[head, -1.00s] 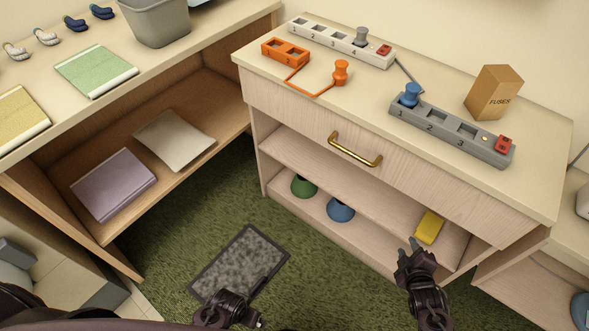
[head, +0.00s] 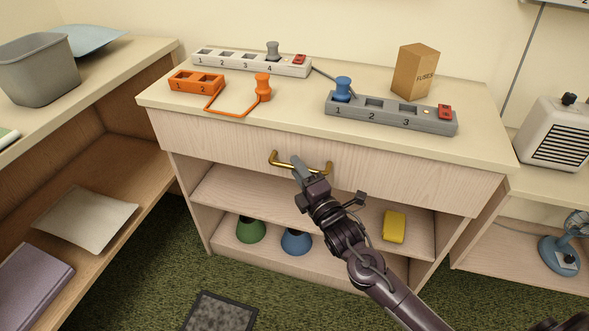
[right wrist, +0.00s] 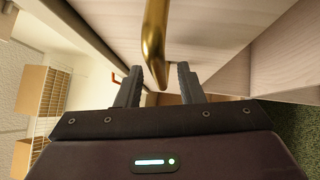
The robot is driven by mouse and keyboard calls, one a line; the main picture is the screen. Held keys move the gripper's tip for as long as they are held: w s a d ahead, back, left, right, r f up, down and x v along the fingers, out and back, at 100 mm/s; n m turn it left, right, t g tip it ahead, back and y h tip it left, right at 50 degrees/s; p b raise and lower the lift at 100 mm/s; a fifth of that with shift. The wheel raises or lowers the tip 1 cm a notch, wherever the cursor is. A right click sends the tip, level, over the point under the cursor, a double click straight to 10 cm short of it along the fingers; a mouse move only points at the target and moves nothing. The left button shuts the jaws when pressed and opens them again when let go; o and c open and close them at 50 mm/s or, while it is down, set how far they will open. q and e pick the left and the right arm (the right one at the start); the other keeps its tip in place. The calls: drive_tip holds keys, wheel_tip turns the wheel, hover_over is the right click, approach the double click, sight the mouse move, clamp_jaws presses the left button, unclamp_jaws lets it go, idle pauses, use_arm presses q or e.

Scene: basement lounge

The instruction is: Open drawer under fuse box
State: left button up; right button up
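The drawer (head: 400,178) is a pale wood front under the cabinet top and looks closed. Its brass bar handle (head: 283,164) is on the front, and the cardboard fuse box (head: 415,72) stands on the top above. My right gripper (head: 298,166) is at the handle, hiding part of it. In the right wrist view the brass handle (right wrist: 154,45) comes down between the two spread fingers of the right gripper (right wrist: 159,85), with gaps on both sides. My left gripper is not in the head view.
On the top are a white power strip (head: 250,63), an orange strip (head: 196,82) with an orange plug, and a grey strip (head: 390,115) with a blue plug. A yellow block (head: 394,227) and two cones sit on the shelves below. A grey mat (head: 218,312) lies on the carpet.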

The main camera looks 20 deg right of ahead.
drive_tip(key=shift+w+a, duration=0.15)
drive_tip(key=shift+w, duration=0.5)
clamp_jaws()
drive_tip(key=shift+s+a, duration=0.1)
drive_tip(key=shift+s, duration=0.05)
